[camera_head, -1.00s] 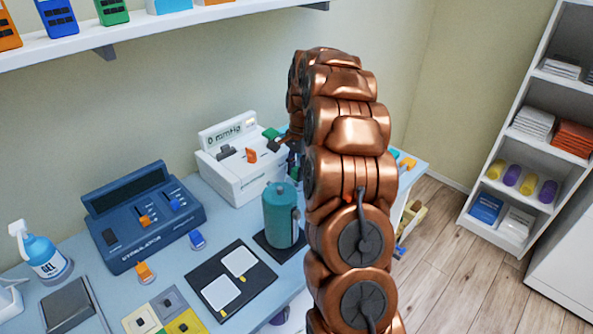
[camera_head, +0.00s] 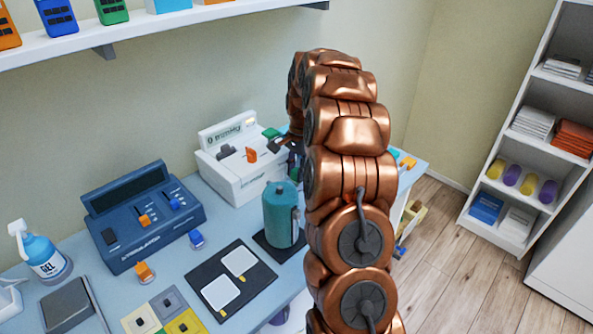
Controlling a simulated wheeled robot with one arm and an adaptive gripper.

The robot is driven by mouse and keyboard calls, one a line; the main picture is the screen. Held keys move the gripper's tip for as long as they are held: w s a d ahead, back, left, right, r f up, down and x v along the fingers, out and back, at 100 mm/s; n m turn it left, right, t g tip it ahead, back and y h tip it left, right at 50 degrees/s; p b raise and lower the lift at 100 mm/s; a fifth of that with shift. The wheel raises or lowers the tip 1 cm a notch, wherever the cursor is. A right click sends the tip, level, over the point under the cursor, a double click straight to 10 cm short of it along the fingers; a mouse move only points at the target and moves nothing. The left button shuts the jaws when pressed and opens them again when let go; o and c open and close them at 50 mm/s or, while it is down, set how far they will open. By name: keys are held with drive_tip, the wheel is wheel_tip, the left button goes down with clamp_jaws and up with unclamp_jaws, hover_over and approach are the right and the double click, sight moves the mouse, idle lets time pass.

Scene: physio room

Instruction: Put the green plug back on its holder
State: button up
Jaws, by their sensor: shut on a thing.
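My gripper (camera_head: 291,158) is at the right end of the white device (camera_head: 240,178), partly hidden behind my own copper arm. It points down and is shut. A small green piece, apparently the green plug (camera_head: 294,173), shows at its fingertips, just behind the teal flask. The arm and flask hide most of it. Another green block (camera_head: 270,132) shows at the back right of the white device, close to the gripper. I cannot make out the green plug's holder. A blue plug (camera_head: 197,237) and an orange plug (camera_head: 145,270) stand on round bases on the table.
The teal flask (camera_head: 281,215) stands on a dark mat just in front of the gripper. A blue console (camera_head: 140,225), a black pad board (camera_head: 258,285) and a gel bottle (camera_head: 45,255) also occupy the table (camera_head: 225,220). A shelf (camera_head: 190,45) hangs above.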

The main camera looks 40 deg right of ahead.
drive_tip(key=shift+f+b, duration=0.3)
drive_tip(key=shift+f, duration=0.6)
idle(0.5)
idle(0.4)
drive_tip(key=o, duration=1.4)
drive_tip(key=shift+r, duration=0.15)
drive_tip(key=shift+w+r, duration=0.1)
drive_tip(key=shift+r, duration=0.85)
drive_tip(key=shift+c, duration=0.2)
drive_tip(key=shift+o, duration=0.3)
drive_tip(key=shift+r+p, duration=0.55)
drive_tip(key=shift+r, duration=1.9)
